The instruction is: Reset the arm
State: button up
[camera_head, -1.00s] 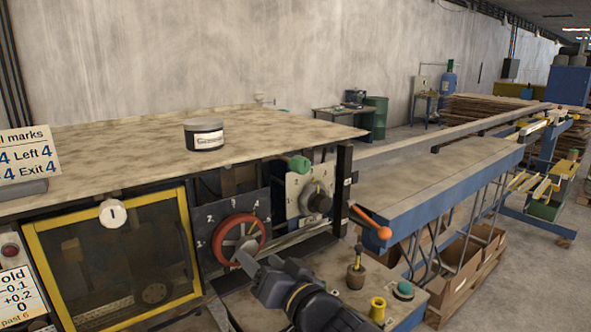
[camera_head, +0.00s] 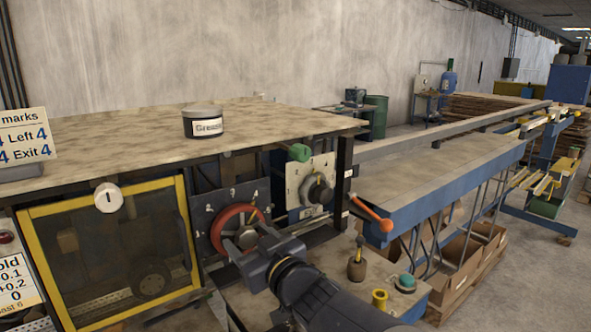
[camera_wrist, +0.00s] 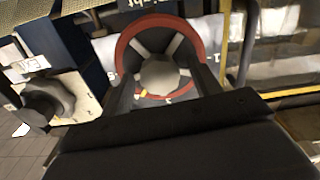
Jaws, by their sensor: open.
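My gripper (camera_head: 240,247) is open, in front of the red handwheel (camera_head: 223,228) on the machine's dark panel, and overlaps its lower right part in the head view. In the wrist view, the handwheel (camera_wrist: 160,55), with its grey hub, lies beyond and between my open fingers (camera_wrist: 165,80). I cannot tell whether the fingers touch the wheel. The fingers look empty apart from the wheel behind them.
Right of the wheel are a grey knob (camera_head: 317,189) on a pale plate and an orange-tipped lever (camera_head: 385,225). A yellow-framed guard (camera_head: 30,262) is at the left. A grease tin (camera_head: 203,122) stands on the machine top (camera_head: 100,140). A shelf below holds a teal button (camera_head: 405,281).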

jog(key=shift+s+d+n, duration=0.2)
jog(key=shift+s+n, duration=0.05)
jog(key=shift+n, duration=0.05)
jog(key=v, duration=0.9)
jog(key=shift+s+d, duration=0.2)
jog(key=shift+s, duration=0.1)
